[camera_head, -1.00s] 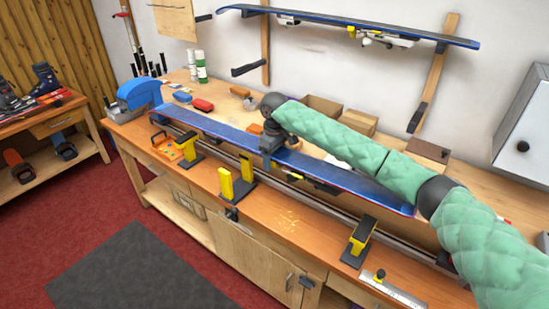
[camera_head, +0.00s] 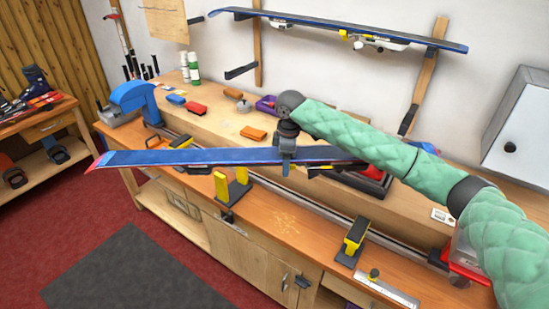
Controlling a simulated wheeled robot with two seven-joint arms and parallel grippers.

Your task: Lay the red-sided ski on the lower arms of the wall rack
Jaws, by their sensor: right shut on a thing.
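The ski (camera_head: 150,157) has a blue top and a red edge at its left tip, and hangs over the front of the workbench, roughly level. My right gripper (camera_head: 286,168) is shut on it near its middle, reaching down from above. The ski's right part is partly hidden by my arm. The wall rack has two wooden uprights (camera_head: 427,72). Its lower arms, a left one (camera_head: 240,71) and a right one (camera_head: 408,119), are dark and empty. Another blue ski (camera_head: 300,18) with bindings lies on the upper arms. My left gripper is not in view.
Yellow-and-black supports (camera_head: 354,240) stand on the workbench (camera_head: 285,222). A blue machine (camera_head: 133,97) stands at its left end. Bottles, small boxes and an orange block (camera_head: 253,132) lie farther back. A grey cabinet (camera_head: 516,125) hangs on the wall at right.

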